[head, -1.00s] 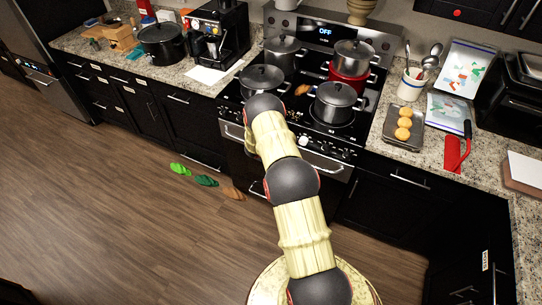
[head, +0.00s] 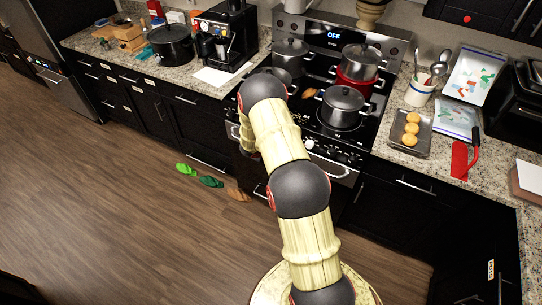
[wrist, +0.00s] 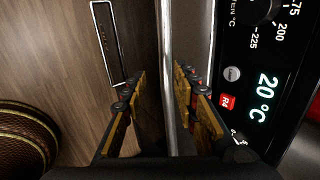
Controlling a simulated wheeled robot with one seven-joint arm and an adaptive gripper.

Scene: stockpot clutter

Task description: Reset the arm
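My arm (head: 299,190) reaches from the bottom of the head view up toward the stove front, bent at its upper joint. My gripper is hidden behind the arm in the head view. In the wrist view my gripper (wrist: 160,72) has its two fingers apart with nothing held. A long metal bar, which looks like the oven handle (wrist: 168,40), shows between the fingertips; I cannot tell whether they touch it.
The stove (head: 310,115) carries several lidded pots, including a grey pot (head: 342,106) and a red one (head: 352,82). A tray of yellow rounds (head: 410,133) lies on the right counter. Green and brown items (head: 211,181) lie on the otherwise open floor.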

